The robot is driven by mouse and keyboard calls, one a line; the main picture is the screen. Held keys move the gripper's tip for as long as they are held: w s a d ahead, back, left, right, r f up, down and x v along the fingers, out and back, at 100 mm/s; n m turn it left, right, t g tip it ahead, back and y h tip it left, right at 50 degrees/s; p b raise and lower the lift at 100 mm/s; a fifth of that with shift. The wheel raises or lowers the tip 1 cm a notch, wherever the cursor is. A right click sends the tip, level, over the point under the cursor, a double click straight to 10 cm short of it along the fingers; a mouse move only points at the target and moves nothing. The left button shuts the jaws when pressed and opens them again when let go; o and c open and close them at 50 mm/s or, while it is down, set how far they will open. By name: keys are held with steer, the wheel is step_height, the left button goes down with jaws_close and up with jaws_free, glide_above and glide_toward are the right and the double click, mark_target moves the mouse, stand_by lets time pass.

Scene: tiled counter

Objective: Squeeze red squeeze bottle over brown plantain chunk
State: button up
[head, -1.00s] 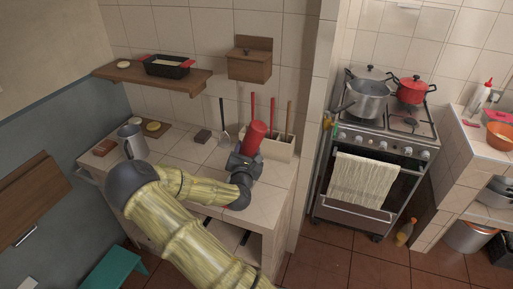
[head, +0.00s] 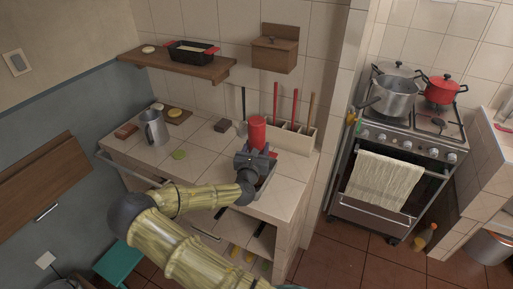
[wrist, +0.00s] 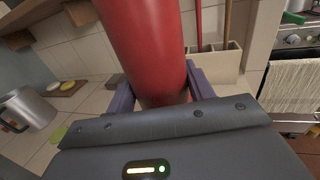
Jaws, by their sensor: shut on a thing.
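My gripper (head: 257,150) is shut on the red squeeze bottle (head: 257,130), held roughly upright above the tiled counter. In the wrist view the bottle (wrist: 145,45) rises between the two fingers (wrist: 160,97); its lower end is hidden. I cannot tell which block is the brown plantain chunk: a dark brown block (head: 222,125) lies near the back wall, left of the gripper, and a reddish-brown block (head: 126,131) lies at the far left. Both are apart from the bottle.
A metal pitcher (head: 153,128), a green piece (head: 179,154) and a wooden board (head: 178,116) with round yellow pieces are on the left counter. A utensil holder (head: 298,139) stands behind the gripper. A shelf (head: 180,68) hangs above. The counter's centre-left is mostly clear.

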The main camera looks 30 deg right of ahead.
steer(key=shift+s, duration=0.1)
stand_by(0.6)
steer(key=c, duration=0.4)
stand_by(0.6)
steer(key=o, duration=0.4)
